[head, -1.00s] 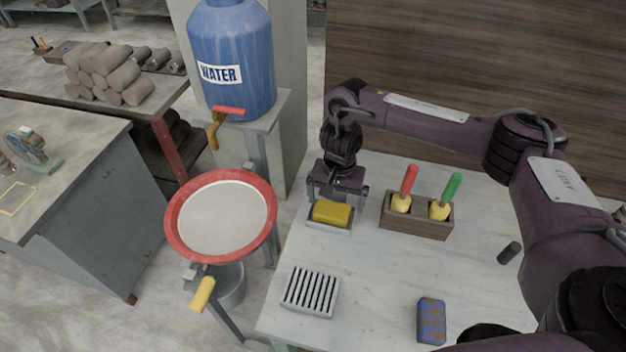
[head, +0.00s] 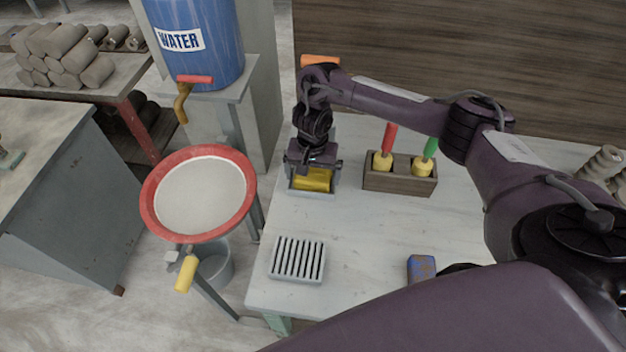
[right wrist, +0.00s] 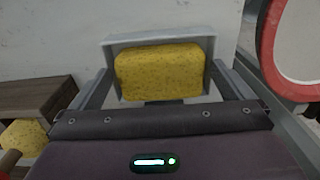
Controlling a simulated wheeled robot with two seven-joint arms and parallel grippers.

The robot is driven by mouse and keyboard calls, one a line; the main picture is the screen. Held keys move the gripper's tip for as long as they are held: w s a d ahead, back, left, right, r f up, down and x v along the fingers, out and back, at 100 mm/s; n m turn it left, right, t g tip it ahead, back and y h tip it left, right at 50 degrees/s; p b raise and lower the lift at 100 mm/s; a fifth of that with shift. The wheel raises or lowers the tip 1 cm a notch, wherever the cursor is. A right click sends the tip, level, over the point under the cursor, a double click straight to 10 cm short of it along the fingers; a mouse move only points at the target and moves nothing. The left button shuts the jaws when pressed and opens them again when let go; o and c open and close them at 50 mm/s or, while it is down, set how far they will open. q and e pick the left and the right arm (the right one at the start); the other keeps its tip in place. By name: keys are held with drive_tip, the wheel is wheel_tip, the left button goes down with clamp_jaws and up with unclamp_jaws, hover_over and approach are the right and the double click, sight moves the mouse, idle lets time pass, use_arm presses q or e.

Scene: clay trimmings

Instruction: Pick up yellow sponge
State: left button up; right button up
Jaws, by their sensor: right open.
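The yellow sponge (head: 313,180) lies in a shallow grey tray (head: 310,192) at the back left of the white table. In the right wrist view, the sponge (right wrist: 160,72) fills most of the tray (right wrist: 150,38). My right gripper (head: 312,172) is low over the tray and open. In the right wrist view, the fingers of my right gripper (right wrist: 160,70) stand on either side of the sponge and tray. I cannot tell whether they touch the tray. My left gripper is out of view.
A wooden holder (head: 400,183) with red- and green-handled tools stands right of the tray. A slatted grey rack (head: 297,260) and a blue sponge (head: 421,268) lie nearer. A red-rimmed basin (head: 150,205) stands left of the table. The table's middle is clear.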

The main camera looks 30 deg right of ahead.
drive_tip(key=c, duration=0.6)
drive_tip(key=shift+c, duration=1.4)
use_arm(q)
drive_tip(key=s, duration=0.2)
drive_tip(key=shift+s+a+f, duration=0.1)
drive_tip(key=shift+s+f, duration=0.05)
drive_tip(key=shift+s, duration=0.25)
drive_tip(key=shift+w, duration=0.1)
